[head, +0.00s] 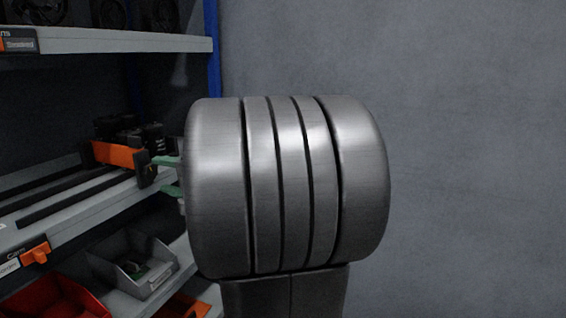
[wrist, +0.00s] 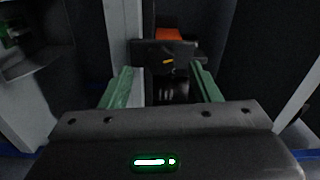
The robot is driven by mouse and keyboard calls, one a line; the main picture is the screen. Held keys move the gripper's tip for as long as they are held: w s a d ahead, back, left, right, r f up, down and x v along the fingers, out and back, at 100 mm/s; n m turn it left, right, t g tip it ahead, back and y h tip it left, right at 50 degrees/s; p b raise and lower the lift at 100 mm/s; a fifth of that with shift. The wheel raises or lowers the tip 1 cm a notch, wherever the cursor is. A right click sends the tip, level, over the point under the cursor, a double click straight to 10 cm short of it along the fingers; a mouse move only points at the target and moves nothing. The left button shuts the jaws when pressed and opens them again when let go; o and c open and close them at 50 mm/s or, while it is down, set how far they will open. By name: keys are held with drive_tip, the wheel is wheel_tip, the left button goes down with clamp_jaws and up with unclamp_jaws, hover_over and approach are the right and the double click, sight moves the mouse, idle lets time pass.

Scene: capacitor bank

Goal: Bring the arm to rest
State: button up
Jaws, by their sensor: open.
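My gripper (head: 158,174) shows in the head view as two green fingers at the left of my large metal arm joint, which hides the rest of it. In the wrist view my gripper (wrist: 162,68) has its fingers spread apart, with nothing gripped. An orange and black unit (head: 117,154) sits on the middle shelf, its dark end close to the fingertips. The unit also shows in the wrist view (wrist: 165,56), just beyond the fingertips. I cannot tell whether the fingers touch it.
The middle shelf (head: 95,208) carries dark rails. An upper shelf (head: 110,41) runs above it. Below are a grey bin (head: 132,265) and a red bin (head: 50,298). A blue upright (head: 212,65) stands at the shelf's end. The grey wall (head: 470,150) side looks clear.

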sight(152, 172)
drive_tip(key=x, duration=0.3)
drive_tip(key=shift+a+f+b, duration=0.15)
drive_tip(key=shift+a+b, duration=0.05)
drive_tip(key=shift+b, duration=0.1)
drive_tip(key=shift+d+r+m, duration=0.15)
drive_tip(key=shift+r+m, duration=0.05)
drive_tip(key=shift+m, duration=0.6)
drive_tip(key=shift+m+p, duration=0.4)
drive_tip(key=shift+m, duration=0.5)
drive_tip(key=m+p, duration=0.2)
drive_tip(key=shift+r+m, duration=0.25)
drive_tip(key=shift+m, duration=0.15)
drive_tip(key=m+p, duration=0.4)
drive_tip(key=p, duration=0.1)
drive_tip(key=shift+w, duration=0.1)
drive_tip(key=m+p, duration=0.3)
drive_tip(key=p, duration=0.1)
drive_tip(key=shift+p, duration=0.3)
drive_tip(key=shift+f+m+p, duration=0.15)
drive_tip(key=shift+m+p, duration=1.1)
drive_tip(key=shift+m, duration=0.25)
drive_tip(key=shift+d+f, duration=0.1)
